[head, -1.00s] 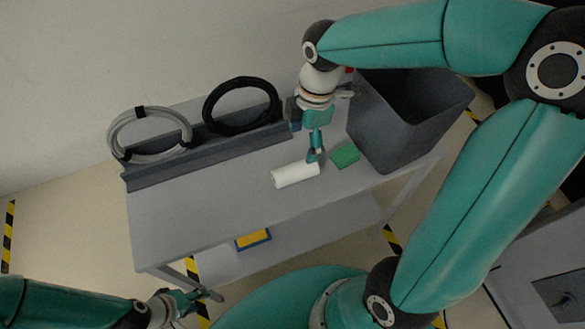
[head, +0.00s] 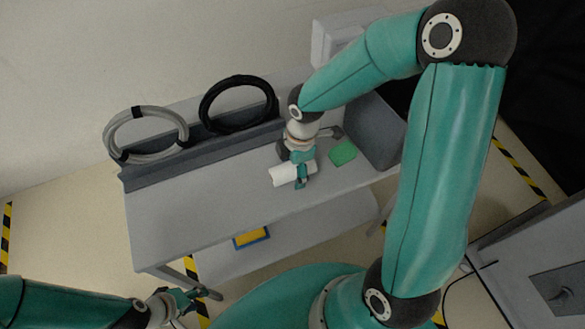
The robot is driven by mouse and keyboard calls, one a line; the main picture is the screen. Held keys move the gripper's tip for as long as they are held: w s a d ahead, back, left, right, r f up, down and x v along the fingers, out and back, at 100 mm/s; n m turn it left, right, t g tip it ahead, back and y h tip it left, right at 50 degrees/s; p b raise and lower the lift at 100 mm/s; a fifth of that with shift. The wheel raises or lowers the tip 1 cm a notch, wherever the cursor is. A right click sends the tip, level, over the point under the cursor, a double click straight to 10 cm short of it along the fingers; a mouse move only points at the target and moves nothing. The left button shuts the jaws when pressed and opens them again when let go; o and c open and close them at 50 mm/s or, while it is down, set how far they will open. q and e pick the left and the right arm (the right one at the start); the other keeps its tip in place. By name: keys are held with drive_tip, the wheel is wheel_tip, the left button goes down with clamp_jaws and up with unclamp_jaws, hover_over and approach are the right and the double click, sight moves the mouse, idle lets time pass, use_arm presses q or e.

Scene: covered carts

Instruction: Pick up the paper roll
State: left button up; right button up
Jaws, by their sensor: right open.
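The white paper roll (head: 284,174) lies on its side on the grey cart top (head: 190,219), right of the middle. My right gripper (head: 302,176) is down at the roll's right end, with its teal fingers over and beside it. It is open, and its fingers hide part of that end. I cannot tell whether they touch the roll. My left gripper (head: 195,296) is at the lower left, in front of the cart and far from the roll. Its fingers look spread apart and I see nothing between them.
A green block (head: 343,153) lies just right of the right gripper. A dark grey bin (head: 374,130) stands behind it, partly behind my arm. A grey cable coil (head: 113,133) and a black coil (head: 204,107) lean at the back ledge. The cart's left front is clear.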

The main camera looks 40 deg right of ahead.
drive_tip(key=c, duration=1.4)
drive_tip(key=shift+o, duration=0.2)
drive_tip(key=shift+r, duration=0.1)
